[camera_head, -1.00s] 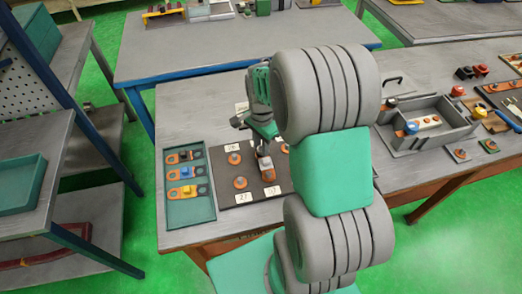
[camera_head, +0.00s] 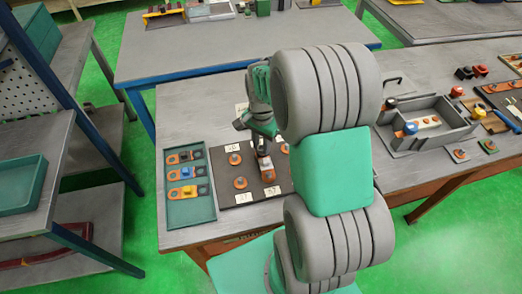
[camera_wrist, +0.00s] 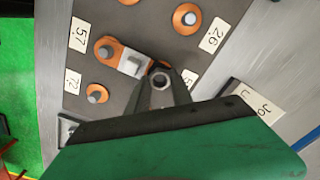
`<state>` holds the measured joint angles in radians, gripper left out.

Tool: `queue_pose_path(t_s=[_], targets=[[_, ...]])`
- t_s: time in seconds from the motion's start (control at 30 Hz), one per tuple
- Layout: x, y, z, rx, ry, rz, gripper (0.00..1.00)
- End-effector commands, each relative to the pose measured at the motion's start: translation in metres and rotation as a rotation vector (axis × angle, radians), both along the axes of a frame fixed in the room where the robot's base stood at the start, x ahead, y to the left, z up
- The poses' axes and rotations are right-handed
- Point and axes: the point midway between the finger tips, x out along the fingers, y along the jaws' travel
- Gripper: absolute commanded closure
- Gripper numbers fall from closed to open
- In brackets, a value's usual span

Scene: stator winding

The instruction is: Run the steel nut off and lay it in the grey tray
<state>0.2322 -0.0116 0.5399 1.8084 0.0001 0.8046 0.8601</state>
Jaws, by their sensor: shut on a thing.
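My gripper (camera_wrist: 161,84) points down over the dark board (camera_wrist: 135,13), its narrow fingertips shut on a small grey steel nut (camera_wrist: 160,80). The nut is at the near end of a grey and orange link (camera_wrist: 131,64). The fingers partly hide this end, and I cannot tell whether the nut is still on its stud. The link's other orange end (camera_wrist: 106,49) sits around a stud. In the head view my arm hides the nut, and the link (camera_head: 266,167) shows below the gripper. A grey tray (camera_head: 398,144) stands on the bench to the right of my arm.
A teal tray (camera_head: 190,215) holding several coloured lugs lies left of the board. Other orange-based studs (camera_wrist: 186,18) and white number cards (camera_wrist: 212,36) surround the link. A grey block with a card (camera_wrist: 250,100) lies close to my gripper's right side in the wrist view.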

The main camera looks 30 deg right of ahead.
Motion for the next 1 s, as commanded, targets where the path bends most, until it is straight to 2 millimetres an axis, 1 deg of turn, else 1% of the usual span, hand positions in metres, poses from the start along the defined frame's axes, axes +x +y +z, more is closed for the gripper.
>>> queue_pose_path(t_s=[0.17, 1.0], targets=[[0.000, 0.000, 0.003, 0.000, -0.001, 0.000, 1.00], [0.000, 0.000, 0.060, 0.000, 0.000, 0.000, 1.00]])
